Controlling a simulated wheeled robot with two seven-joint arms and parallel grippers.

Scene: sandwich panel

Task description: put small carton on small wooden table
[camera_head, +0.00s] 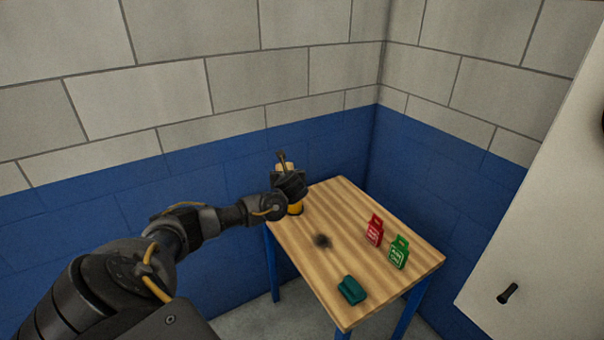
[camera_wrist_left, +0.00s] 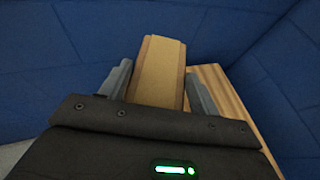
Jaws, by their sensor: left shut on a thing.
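The small wooden table (camera_head: 345,205) has a striped light-brown top and blue legs, and stands in the wall corner. My left gripper (camera_head: 287,172) is over its back left end. In the left wrist view my left gripper (camera_wrist_left: 158,88) is shut on the small carton (camera_wrist_left: 158,68), a plain tan box between the two grey fingers. In the head view the gripper mostly hides the carton, and I cannot tell whether its base touches the table. The table edge also shows in the wrist view (camera_wrist_left: 225,95), beside and beyond the carton. My right gripper is not in view.
A red tagged pack (camera_head: 374,231) and a green one (camera_head: 398,252) stand on the table's right side. A teal object (camera_head: 352,290) lies near the front edge. A yellow and black thing (camera_head: 295,208) shows below the gripper.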

